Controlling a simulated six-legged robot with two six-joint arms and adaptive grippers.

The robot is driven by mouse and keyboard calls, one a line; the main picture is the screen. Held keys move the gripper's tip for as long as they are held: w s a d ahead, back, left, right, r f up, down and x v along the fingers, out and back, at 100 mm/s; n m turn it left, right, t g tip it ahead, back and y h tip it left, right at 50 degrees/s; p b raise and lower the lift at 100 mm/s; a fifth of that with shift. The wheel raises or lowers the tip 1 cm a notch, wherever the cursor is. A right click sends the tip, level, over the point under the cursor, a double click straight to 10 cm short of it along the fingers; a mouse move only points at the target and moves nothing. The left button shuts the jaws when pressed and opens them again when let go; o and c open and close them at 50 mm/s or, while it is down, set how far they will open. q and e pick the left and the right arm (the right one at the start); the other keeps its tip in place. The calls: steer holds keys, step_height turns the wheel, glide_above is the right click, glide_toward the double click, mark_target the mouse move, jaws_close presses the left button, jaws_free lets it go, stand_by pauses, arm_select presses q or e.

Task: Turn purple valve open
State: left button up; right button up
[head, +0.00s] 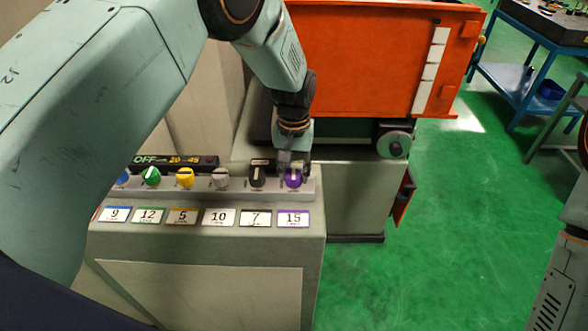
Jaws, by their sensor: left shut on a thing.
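The purple valve (293,181) is the rightmost knob in a row on the machine's grey ledge, above the label with 15. My left gripper (293,172) reaches down from above and is shut on the purple valve. Its fingers hide the valve's upper part, so the exact angle of the valve is hard to tell. My right gripper is not in view; only part of an arm or body shows at the lower right edge.
A black knob (257,177) stands close to the left of the purple one. Grey, yellow (185,177), green (151,176) and blue knobs follow further left. Green floor is free to the right.

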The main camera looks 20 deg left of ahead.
mark_target(294, 174)
arm_select(q)
steer(key=shift+r, duration=0.1)
steer(key=o, duration=1.2)
steer(key=shift+s, duration=0.1)
steer(key=shift+c, duration=0.2)
step_height(294, 174, up, 12)
